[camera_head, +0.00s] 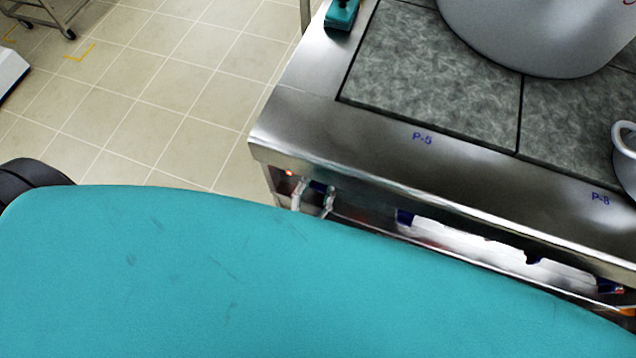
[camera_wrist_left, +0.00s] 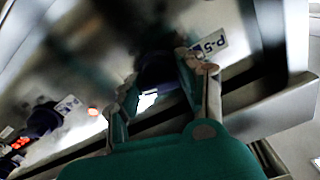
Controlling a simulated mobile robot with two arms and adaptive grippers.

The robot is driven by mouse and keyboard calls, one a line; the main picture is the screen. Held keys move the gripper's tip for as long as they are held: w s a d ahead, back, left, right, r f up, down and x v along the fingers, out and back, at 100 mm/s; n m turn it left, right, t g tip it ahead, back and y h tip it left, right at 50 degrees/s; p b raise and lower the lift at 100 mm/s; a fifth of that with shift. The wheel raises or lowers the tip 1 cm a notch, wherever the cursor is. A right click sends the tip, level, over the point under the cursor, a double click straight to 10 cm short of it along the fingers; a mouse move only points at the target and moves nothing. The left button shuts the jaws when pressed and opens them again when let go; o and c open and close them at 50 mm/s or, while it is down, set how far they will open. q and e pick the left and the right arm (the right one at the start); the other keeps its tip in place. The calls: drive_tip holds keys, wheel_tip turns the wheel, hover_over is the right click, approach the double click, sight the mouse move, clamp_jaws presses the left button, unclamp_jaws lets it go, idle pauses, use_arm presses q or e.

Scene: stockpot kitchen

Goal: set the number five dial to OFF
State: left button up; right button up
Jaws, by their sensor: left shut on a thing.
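The number five dial (camera_wrist_left: 158,70) is a dark blue knob on the steel front panel, beside the label P-5 (camera_wrist_left: 212,44) in the left wrist view. My left gripper (camera_wrist_left: 160,82) is shut on it, one finger on each side. The dial's pointer and its setting are hidden or too blurred to read. In the head view, my left gripper (camera_head: 314,195) shows small at the stove's front left corner, with a bit of blue between the fingers. My right gripper is in neither view.
A second dark blue dial (camera_wrist_left: 38,120) sits farther along the panel, with an orange light (camera_wrist_left: 92,111) nearby. The stove top (camera_head: 430,80) carries a large pot (camera_head: 540,35) and a grey vessel (camera_head: 627,160) at right.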

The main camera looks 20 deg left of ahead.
use_arm(q)
drive_tip(key=n+p, duration=0.1)
drive_tip(key=n, duration=0.4)
drive_tip(key=n+p, duration=0.1)
drive_tip(key=n, duration=0.9)
drive_tip(key=shift+f+n, duration=0.1)
drive_tip(key=shift+n, duration=0.3)
drive_tip(key=n+b, duration=0.1)
drive_tip(key=n, duration=0.1)
drive_tip(key=shift+n, duration=0.3)
drive_tip(key=shift+n+b, duration=0.3)
drive_tip(key=shift+n, duration=0.9)
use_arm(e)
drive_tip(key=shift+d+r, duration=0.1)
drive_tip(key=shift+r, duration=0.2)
use_arm(q)
drive_tip(key=shift+n, duration=0.3)
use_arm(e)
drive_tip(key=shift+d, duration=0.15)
use_arm(q)
drive_tip(key=o, duration=1.1)
drive_tip(key=shift+s, duration=0.1)
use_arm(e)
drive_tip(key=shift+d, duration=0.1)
